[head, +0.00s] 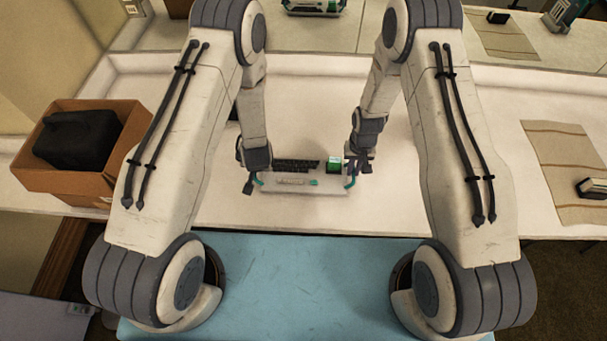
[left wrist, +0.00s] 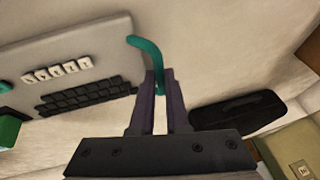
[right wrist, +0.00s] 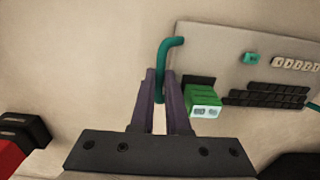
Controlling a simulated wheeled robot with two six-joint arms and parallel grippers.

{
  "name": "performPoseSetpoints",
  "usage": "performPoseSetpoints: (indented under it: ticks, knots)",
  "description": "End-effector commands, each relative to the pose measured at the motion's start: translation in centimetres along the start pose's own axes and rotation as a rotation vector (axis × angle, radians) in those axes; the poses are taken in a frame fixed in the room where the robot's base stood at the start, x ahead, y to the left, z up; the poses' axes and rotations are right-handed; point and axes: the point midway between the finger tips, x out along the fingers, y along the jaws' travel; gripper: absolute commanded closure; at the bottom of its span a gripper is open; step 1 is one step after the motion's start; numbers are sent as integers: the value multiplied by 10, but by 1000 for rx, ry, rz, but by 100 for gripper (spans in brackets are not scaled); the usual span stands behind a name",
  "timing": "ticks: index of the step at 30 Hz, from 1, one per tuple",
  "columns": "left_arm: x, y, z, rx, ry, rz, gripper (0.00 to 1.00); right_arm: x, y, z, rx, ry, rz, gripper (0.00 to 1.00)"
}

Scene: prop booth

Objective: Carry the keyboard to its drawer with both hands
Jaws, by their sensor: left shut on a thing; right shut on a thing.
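The keyboard (head: 305,186) is a pale panel with dark keys, a row of light keys, a green block (right wrist: 204,97) and a teal handle at each end. It is over the white table, in the middle of the head view. My left gripper (left wrist: 161,88) is shut on the left teal handle (left wrist: 148,50). My right gripper (right wrist: 160,88) is shut on the right teal handle (right wrist: 163,60). The keyboard looks about level; I cannot tell whether it touches the table. I cannot make out a drawer.
A cardboard box (head: 60,188) with a black case (head: 78,140) stands at the left. A striped beige mat (head: 560,150) with a small dark item (head: 592,188) is at the right. A black oblong thing (left wrist: 240,112) lies beyond the left gripper. The white table (head: 330,212) is clear in front.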

Motion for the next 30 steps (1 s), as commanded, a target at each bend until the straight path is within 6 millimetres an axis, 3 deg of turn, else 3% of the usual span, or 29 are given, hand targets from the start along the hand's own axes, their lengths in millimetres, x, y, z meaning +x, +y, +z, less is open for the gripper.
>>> performPoseSetpoints:
  ticks: [22,30]
  knots:
    - [-1,0,-1,0,2,0,100,-2,0,-1,2,2,0,100]
    - [-12,-3,-6,0,2,0,100,-14,0,-1,2,3,0,100]
